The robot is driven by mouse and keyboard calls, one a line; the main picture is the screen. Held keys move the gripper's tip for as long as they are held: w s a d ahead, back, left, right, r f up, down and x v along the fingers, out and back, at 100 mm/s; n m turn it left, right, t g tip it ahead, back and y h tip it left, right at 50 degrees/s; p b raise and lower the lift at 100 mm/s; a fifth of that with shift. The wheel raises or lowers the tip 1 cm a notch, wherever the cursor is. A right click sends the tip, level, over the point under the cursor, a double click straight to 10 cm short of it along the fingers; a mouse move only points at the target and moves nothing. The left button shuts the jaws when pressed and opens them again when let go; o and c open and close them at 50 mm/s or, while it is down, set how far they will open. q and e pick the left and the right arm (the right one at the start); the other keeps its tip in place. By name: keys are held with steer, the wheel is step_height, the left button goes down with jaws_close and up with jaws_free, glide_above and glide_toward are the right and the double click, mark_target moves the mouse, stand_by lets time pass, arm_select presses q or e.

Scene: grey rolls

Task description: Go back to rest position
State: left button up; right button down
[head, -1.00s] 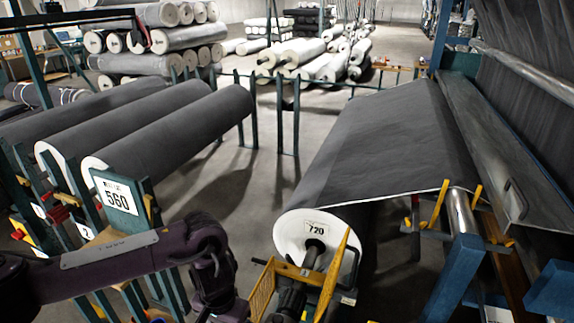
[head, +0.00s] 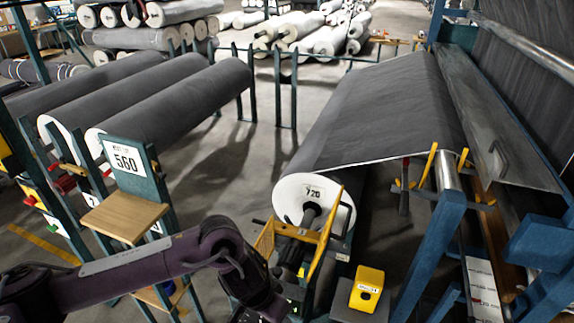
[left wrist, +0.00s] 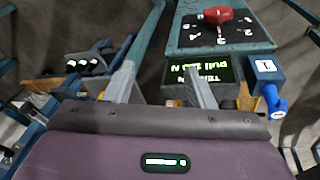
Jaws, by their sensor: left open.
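My left arm comes in from the left in the head view, purple and bent downward, in front of the near end of the grey roll marked 720 (head: 400,120). Its fingers are hard to make out there. In the left wrist view my left gripper (left wrist: 162,84) is open, its two grey fingers apart with nothing seen held between them. Beyond the fingers is a control box (left wrist: 225,38) with a red knob (left wrist: 218,14) and a green-lit display (left wrist: 210,75). A blue part marked 1 (left wrist: 266,68) is beside it. My right gripper is not in view.
A yellow box (head: 367,290) stands right of my left wrist. A stand labelled 560 (head: 126,160) with a wooden shelf (head: 122,216) is at left, before several grey rolls (head: 180,105). A blue-framed machine (head: 430,245) fills the right. Floor (head: 220,165) between is clear.

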arm_select(q)
steer(key=s+d+r+m+t+h, duration=0.1)
steer(key=s+d+r+m+h, duration=0.15)
steer(key=d, duration=0.75)
steer(key=d+r+n+t+h, duration=0.2)
steer(key=d+r+t+h, duration=0.15)
steer(key=r, duration=0.35)
steer(key=s+a+f+n+y, duration=0.1)
steer(key=a+f+n+y, duration=0.15)
steer(key=a, duration=0.85)
steer(key=s+a+f+n+y, duration=0.15)
steer(key=a+y, duration=0.25)
steer(key=a, duration=0.6)
steer(key=s+a+f+n+g+y, duration=0.2)
steer(key=s+a+f, duration=0.1)
steer(key=s+a, duration=0.5)
step_height(320, 180, down, 32)
steer(key=s+a+g, duration=0.1)
steer(key=s+g, duration=0.1)
steer(key=s+a+f, duration=0.2)
steer(key=s+f, duration=0.6)
steer(key=s, duration=0.1)
steer(key=s+a+f, duration=0.1)
steer(key=s+f, duration=0.6)
steer(key=s, duration=0.2)
steer(key=shift+s+a+f, duration=0.2)
steer(key=shift+a+f, duration=0.15)
